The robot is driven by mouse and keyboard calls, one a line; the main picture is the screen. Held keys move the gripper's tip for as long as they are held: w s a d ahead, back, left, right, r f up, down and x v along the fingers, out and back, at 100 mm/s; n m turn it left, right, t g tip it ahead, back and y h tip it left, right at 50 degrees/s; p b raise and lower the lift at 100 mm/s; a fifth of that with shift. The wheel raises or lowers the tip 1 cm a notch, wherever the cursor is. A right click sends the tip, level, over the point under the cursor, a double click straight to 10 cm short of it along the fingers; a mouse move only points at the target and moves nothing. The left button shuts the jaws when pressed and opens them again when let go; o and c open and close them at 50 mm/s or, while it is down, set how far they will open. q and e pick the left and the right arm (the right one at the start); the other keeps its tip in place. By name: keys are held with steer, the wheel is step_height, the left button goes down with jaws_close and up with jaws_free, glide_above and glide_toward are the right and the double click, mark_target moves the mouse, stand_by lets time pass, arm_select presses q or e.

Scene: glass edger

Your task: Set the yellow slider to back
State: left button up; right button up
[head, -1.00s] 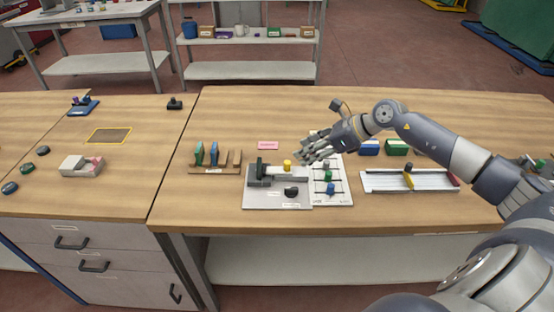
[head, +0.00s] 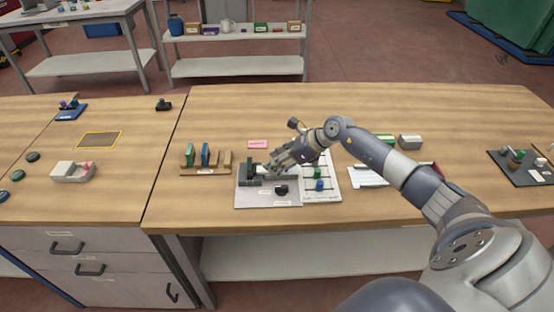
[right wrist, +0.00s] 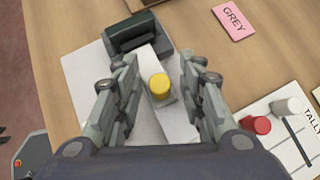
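A yellow round knob (right wrist: 160,88) stands on a pale carriage of the grey machine (head: 268,197) on the wooden table. A dark green block (right wrist: 138,38) is on the same machine, at the left in the head view (head: 247,172). My right gripper (right wrist: 158,66) is open, with one finger on each side of the yellow knob. I see gaps between the fingers and the knob. In the head view my right gripper (head: 280,161) is over the machine and hides the yellow knob. My left gripper is not in view.
Right beside the machine is a white tally board (head: 332,194) with green and blue knobs; red (right wrist: 257,125) and white knobs show in the wrist view. A pink card (head: 258,144) lies behind. A wooden rack (head: 205,171) stands left. My arm partly covers a white rail board (head: 366,178).

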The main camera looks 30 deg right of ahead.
steer(key=shift+f, duration=0.1)
jaws_close()
steer(key=shift+s+d+f+b, duration=0.1)
steer(key=shift+d+b, duration=0.15)
steer(key=shift+b, duration=0.05)
steer(key=shift+s+d+b, duration=0.3)
steer(key=shift+d+b, duration=0.05)
steer(key=shift+d, duration=0.15)
steer(key=shift+s+d+b, duration=0.3)
steer(key=shift+d, duration=0.2)
steer(key=shift+s+d, duration=0.2)
steer(key=shift+d, duration=0.1)
